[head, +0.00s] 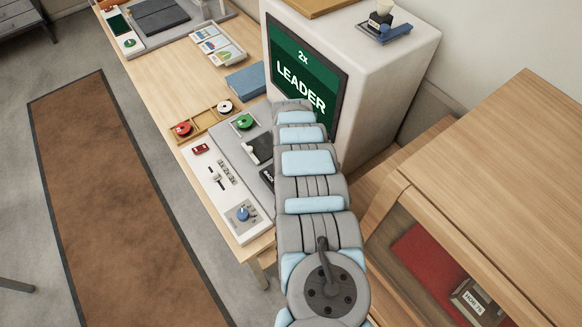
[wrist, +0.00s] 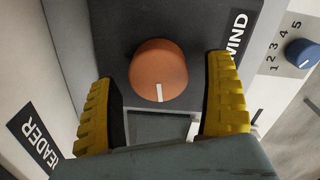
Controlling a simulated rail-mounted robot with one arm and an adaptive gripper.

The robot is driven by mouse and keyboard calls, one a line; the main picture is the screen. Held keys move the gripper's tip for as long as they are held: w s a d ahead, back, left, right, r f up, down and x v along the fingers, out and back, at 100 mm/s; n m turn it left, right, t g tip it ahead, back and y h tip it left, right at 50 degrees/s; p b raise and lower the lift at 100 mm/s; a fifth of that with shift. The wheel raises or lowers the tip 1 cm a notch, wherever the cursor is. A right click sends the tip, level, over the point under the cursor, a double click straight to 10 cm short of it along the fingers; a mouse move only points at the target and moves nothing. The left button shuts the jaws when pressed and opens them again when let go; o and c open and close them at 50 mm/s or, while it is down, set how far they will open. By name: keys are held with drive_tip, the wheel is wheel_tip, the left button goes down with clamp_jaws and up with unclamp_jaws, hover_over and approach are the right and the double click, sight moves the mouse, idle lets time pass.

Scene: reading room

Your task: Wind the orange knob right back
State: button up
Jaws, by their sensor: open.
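The orange knob (wrist: 158,70) shows in the wrist view, with a white pointer line on its lower side. It sits on a dark panel (wrist: 185,22) beside a label reading "WIND", whose start is cut off or hidden. My gripper (wrist: 163,105) is open, with one yellow finger on each side of the knob and visible gaps between. I cannot tell how far above the panel the fingertips are. In the head view my arm hides the knob and the gripper. The grey machine (head: 232,160) there has a screen (head: 303,75) reading "2x LEADER" behind it.
A blue dial (head: 243,214) with numbers stands on the white control strip, and it shows in the wrist view (wrist: 302,53). A slider (head: 215,178), a red switch (head: 200,149) and a green-centred reel (head: 243,121) are close by. A wooden tray (head: 199,124) holds small reels.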

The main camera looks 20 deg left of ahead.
wheel_tip(320, 180, up, 11)
drive_tip(key=shift+r, duration=0.2)
idle(0.6)
drive_tip(key=shift+s, duration=0.1)
idle(0.4)
